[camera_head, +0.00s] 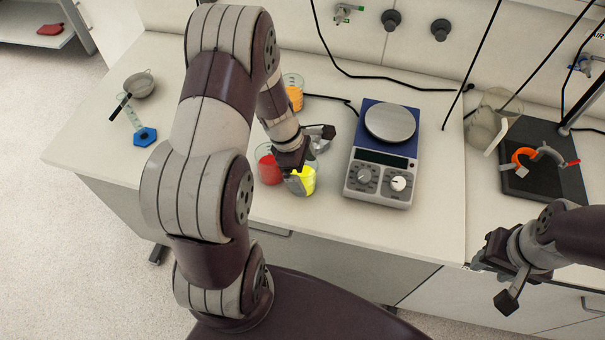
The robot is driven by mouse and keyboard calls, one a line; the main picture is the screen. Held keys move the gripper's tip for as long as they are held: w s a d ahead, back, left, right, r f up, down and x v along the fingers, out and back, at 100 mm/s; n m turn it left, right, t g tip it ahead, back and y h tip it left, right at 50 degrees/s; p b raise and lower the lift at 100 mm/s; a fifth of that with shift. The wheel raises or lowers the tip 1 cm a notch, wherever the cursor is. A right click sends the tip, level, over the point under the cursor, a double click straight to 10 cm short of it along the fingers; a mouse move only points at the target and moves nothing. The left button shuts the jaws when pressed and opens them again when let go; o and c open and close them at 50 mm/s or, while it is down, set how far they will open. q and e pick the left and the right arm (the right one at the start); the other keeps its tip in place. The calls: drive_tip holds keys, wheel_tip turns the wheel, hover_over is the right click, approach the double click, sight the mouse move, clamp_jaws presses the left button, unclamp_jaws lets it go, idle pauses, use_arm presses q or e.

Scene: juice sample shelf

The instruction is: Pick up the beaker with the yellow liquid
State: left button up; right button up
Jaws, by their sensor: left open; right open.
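The beaker with the yellow liquid (306,181) stands on the bench left of the scale. My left gripper (312,158) is open at this beaker, with one finger in front of its near side and the other beyond it to the upper right. The gripper hides part of the beaker, and I cannot tell whether they touch. A beaker with red liquid (268,168) stands close on the left, partly hidden. A beaker with orange liquid (294,96) stands behind my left forearm. My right gripper (490,281) is open and empty in front of the bench at the right.
A blue and white scale (382,157) stands right of the beakers. A clear glass vessel (487,125) and a dark stand base (540,185) with an orange clamp are further right. A blue-footed cylinder (144,136) and a strainer (140,86) are at the left. Black cables cross the back.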

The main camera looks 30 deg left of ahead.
use_arm(q)
drive_tip(key=shift+d+f, duration=0.1)
drive_tip(key=shift+f, duration=0.3)
drive_tip(key=shift+w+d, duration=0.1)
drive_tip(key=shift+d, duration=0.05)
drive_tip(key=c, duration=1.2)
drive_tip(key=shift+r, duration=0.1)
